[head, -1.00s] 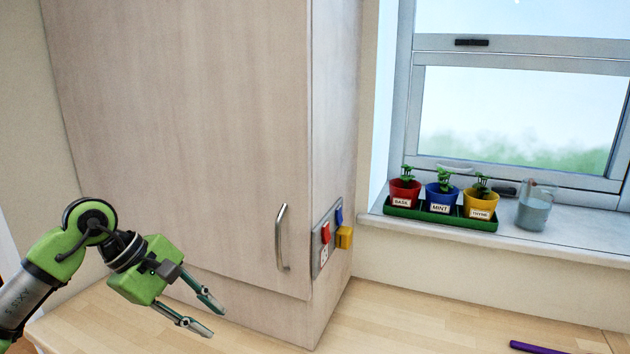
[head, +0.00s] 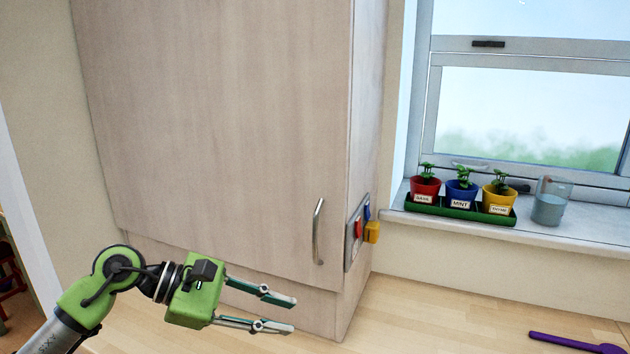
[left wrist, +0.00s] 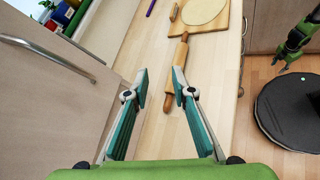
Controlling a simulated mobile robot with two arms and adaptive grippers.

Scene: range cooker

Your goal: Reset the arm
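My left gripper (head: 292,315) is in the lower left of the head view, in front of the tall wooden cupboard (head: 215,120). Its two fingers are apart with nothing between them. In the left wrist view the left gripper (left wrist: 160,90) is also open and empty, above the wooden worktop (left wrist: 150,125). The cupboard's metal handle (head: 318,232) is to the right of and above the fingertips, apart from them. My right gripper (left wrist: 282,66) shows small at the right edge of the left wrist view, and its fingers are too small to judge.
A rolling pin (left wrist: 178,72) and a board with round dough (left wrist: 205,12) lie on the worktop. A purple utensil (head: 575,343) lies at the right. Potted herbs in a green tray (head: 458,210) and a glass jug (head: 549,205) stand on the windowsill. The cupboard door is shut.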

